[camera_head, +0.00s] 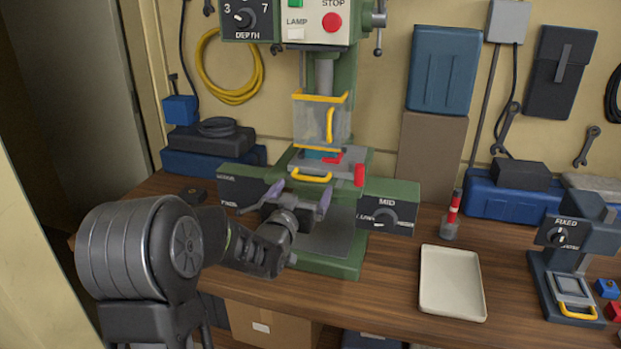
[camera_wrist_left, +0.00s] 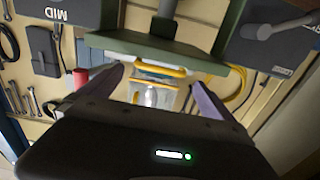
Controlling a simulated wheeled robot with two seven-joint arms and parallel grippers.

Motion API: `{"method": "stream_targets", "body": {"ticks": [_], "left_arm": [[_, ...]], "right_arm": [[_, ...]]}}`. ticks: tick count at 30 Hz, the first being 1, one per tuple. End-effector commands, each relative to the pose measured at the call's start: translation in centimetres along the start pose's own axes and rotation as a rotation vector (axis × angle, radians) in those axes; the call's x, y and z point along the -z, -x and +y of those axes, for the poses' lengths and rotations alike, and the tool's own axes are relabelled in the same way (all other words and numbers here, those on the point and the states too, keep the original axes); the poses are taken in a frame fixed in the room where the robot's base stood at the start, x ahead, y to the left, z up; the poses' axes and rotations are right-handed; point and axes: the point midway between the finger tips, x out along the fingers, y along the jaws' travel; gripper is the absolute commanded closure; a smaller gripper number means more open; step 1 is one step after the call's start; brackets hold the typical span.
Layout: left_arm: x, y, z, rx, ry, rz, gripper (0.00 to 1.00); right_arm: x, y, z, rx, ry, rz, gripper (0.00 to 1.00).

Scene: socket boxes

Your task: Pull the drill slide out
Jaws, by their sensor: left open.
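The drill slide (camera_head: 323,166) is a grey tray with a yellow front handle (camera_head: 312,177), set on the green drill press below a clear guard (camera_head: 318,118). A teal and a red piece show on the slide. My left gripper (camera_head: 299,196) is open, its two purple fingers pointing at the handle from the front. In the left wrist view, which is upside down, the yellow handle (camera_wrist_left: 160,69) shows between the fingers (camera_wrist_left: 160,92), beyond their tips and apart from them. Whether the fingers are level with the handle is hard to tell. My right gripper is not in view.
Green side boxes with a MID dial (camera_head: 387,215) and a left label flank the slide. A red clamp handle (camera_head: 359,175) stands right of it.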

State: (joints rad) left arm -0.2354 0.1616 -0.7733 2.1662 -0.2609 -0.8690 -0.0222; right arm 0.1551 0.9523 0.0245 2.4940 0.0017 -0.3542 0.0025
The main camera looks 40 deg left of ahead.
Motion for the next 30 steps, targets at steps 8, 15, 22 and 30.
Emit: {"method": "stream_targets", "body": {"ticks": [8,15,22,30], "left_arm": [[0.0,-4.1,0.1,-0.001,-0.005,-0.002,0.00],[0.0,-6.2,0.0,-0.001,-0.002,-0.001,0.00],[0.0,-6.3,0.0,-0.001,-0.001,0.000,0.00],[0.0,-6.3,0.1,-0.002,0.000,-0.001,0.19]], "right_arm": [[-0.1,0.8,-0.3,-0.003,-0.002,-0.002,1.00],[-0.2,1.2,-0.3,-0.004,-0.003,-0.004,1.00],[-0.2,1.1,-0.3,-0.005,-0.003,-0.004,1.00],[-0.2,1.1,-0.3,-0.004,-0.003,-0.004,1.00]]}}
